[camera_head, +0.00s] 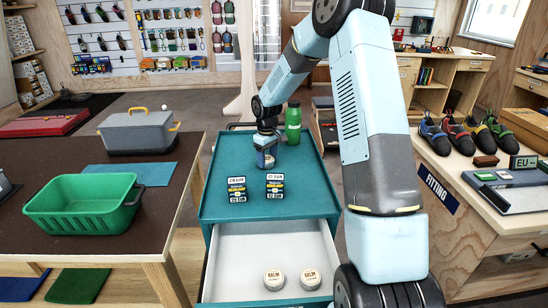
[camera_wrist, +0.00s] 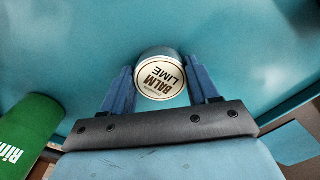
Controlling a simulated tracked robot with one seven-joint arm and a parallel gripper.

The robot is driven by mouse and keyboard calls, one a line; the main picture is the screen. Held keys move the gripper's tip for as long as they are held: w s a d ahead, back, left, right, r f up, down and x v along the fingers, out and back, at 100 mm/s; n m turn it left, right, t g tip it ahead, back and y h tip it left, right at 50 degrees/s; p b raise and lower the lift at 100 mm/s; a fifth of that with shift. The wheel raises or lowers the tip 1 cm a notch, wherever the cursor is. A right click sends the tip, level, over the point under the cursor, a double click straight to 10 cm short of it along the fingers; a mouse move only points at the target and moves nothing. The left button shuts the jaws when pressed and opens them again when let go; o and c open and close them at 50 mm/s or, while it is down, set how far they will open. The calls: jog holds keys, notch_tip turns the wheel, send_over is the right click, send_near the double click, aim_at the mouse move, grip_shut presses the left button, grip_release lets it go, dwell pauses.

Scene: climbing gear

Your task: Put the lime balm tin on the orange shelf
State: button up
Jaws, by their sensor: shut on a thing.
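The lime balm tin (camera_wrist: 161,77) has a pale lid reading "BALM LIME" and sits between the two blue fingers of my gripper (camera_wrist: 162,90) in the wrist view. In the head view my gripper (camera_head: 266,148) points down at the back of the teal cabinet top (camera_head: 235,205), shut on the tin (camera_head: 265,160). I cannot tell whether the tin touches the cabinet top. I cannot make out an orange shelf in either view.
A green bottle (camera_head: 293,121) stands just right of my gripper. The open drawer (camera_head: 250,250) holds two balm tins (camera_head: 274,279) (camera_head: 310,278). A green basket (camera_head: 84,203) is left; shoes (camera_head: 455,137) are right.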

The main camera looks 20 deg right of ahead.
jog(key=o, duration=1.1)
